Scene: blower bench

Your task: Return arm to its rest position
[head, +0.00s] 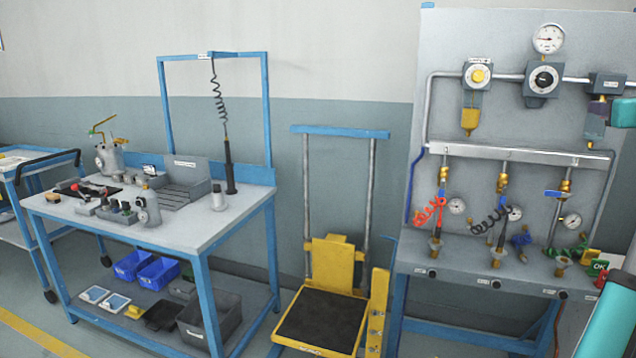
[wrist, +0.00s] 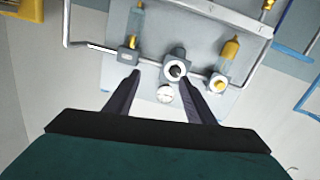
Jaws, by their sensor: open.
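My gripper (wrist: 160,76) shows in the wrist view with its two dark fingers apart and nothing held between them. Beyond the fingertips, upside down, is the grey wall panel (wrist: 205,38) with its pipe, a round regulator (wrist: 176,68) and a pressure gauge (wrist: 165,93). The gap between fingertips and panel cannot be judged from this view.
The panel carries a top gauge (head: 548,38), regulators and coiled hoses above a grey bench (head: 455,262). A yellow lift cart (head: 325,315) stands left of it. A blue-framed workbench (head: 190,232) with tools is further left.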

